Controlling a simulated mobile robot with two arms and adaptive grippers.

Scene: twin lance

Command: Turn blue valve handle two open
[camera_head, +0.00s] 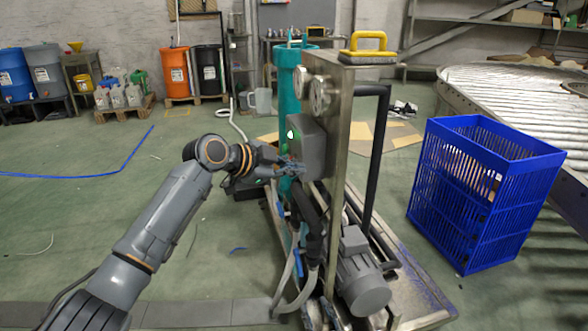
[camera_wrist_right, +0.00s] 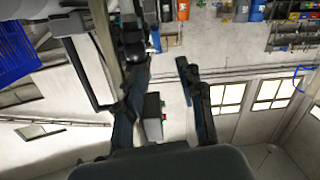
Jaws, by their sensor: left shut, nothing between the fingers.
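A pump rig with a teal column (camera_head: 288,95) and a steel panel (camera_head: 343,130) stands in the middle of the head view. A small blue handle (camera_head: 298,263) shows low on its pipework; I cannot tell which numbered handle it is. My left gripper (camera_head: 290,167) is shut and empty beside the grey box (camera_head: 308,148) on the rig, with bluish parts close to its fingertips. In the right wrist view my right gripper (camera_wrist_right: 162,72) is open, with its two fingers apart. A blue part (camera_wrist_right: 155,38) shows beyond its fingertips. Handle markings are too small to read.
A blue crate (camera_head: 475,195) stands right of the rig, by a roller conveyor (camera_head: 515,90). A yellow-handled tool (camera_head: 368,46) rests on top of the rig. Barrels (camera_head: 175,72) line the back wall. The green floor left of the rig is mostly clear.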

